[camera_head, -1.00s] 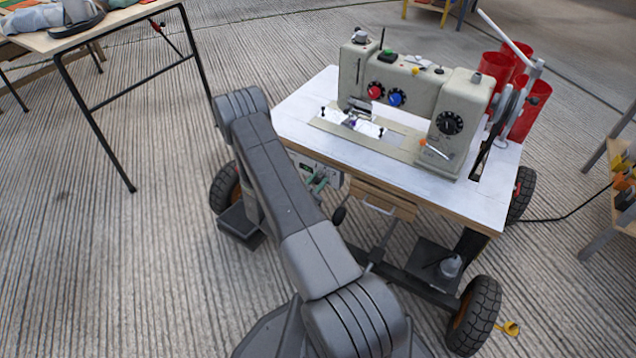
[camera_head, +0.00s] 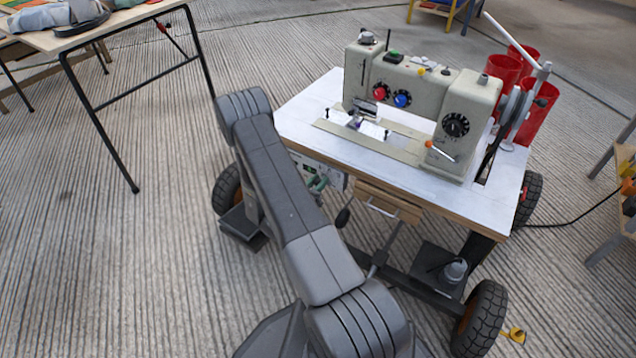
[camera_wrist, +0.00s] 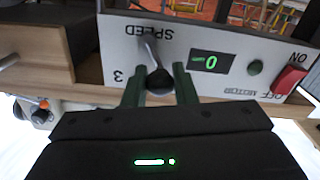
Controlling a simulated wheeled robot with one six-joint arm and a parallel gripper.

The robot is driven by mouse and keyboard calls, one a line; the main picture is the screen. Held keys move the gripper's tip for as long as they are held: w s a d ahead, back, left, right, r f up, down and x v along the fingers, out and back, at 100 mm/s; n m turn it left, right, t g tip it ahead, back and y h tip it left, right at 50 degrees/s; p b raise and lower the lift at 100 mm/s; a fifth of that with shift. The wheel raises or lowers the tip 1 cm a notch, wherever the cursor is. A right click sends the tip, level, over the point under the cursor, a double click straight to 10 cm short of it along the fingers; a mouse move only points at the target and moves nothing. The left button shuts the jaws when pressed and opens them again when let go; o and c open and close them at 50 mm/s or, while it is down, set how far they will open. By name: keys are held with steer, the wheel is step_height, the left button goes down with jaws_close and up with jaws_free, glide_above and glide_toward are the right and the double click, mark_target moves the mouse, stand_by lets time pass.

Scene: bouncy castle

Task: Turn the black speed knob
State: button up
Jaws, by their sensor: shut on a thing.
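The black speed knob (camera_wrist: 159,82) is on the pale control panel (camera_wrist: 120,40), below the upside-down word SPEED in the wrist view. A grey pointer-like piece stands above it. My gripper (camera_wrist: 160,76) has its two dark green fingers on either side of the knob, shut on it. In the head view my gripper (camera_head: 317,184) is small at the panel under the sewing table's front edge; my arm hides part of this area and the knob cannot be made out.
A wooden drawer (camera_head: 388,201) is right of the panel under the white tabletop (camera_head: 300,112). The sewing machine (camera_head: 420,95) stands on top. Open floor lies left.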

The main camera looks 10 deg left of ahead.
steer(key=o, duration=1)
steer(key=shift+c, duration=0.2)
steer(key=p+v, duration=0.3)
steer(key=v, duration=1.1)
steer(key=shift+w, duration=0.15)
steer(key=b+x, duration=0.3)
steer(key=x, duration=1)
steer(key=shift+w+d, duration=0.15)
steer(key=shift+w, duration=0.15)
